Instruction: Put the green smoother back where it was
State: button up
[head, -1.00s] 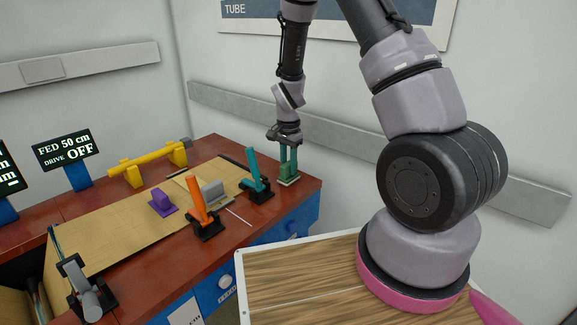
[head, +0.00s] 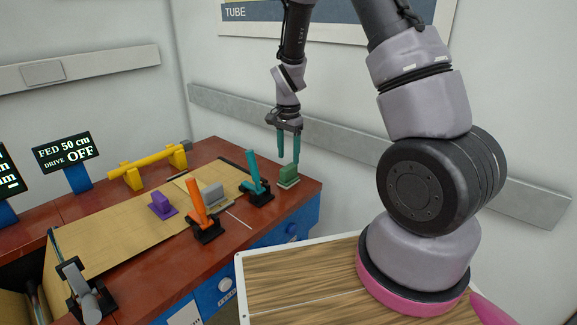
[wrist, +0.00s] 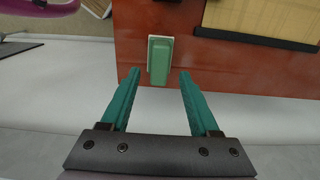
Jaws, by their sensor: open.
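The green smoother (head: 288,173) stands on a small pale base (head: 289,184) at the right end of the red-brown bench. The wrist view also shows the smoother (wrist: 160,60) on its pale base, just beyond the fingertips. My gripper (head: 289,160) is above the smoother, its teal fingers pointing down. In the wrist view my gripper (wrist: 158,75) is open, with nothing between its fingers and a visible gap between them and the smoother.
A teal lever (head: 256,180) stands left of the smoother, with an orange lever (head: 198,206) nearer the front. A grey block (head: 212,195), a purple block (head: 161,205) and a yellow bar (head: 150,164) are further left. A wall rail (head: 350,144) runs behind.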

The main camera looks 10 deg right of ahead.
notch_tip(320, 180, up, 7)
notch_tip(320, 180, up, 9)
jog(key=n+t+y, duration=0.1)
send_over(289, 166)
jog(key=s+d, duration=0.2)
jog(key=s, duration=0.1)
jog(key=s+d+r+n+t, duration=0.2)
jog(key=s+r+t, duration=0.1)
jog(key=s+r, duration=0.5)
jog(key=s+d+r+n+t+y, duration=0.1)
jog(key=s+r+n+t, duration=0.2)
jog(key=s+r, duration=0.6)
jog(key=shift+s+d+n, duration=0.3)
jog(key=shift+s+d, duration=0.05)
jog(key=shift+s, duration=0.85)
jog(key=shift+r, duration=0.1)
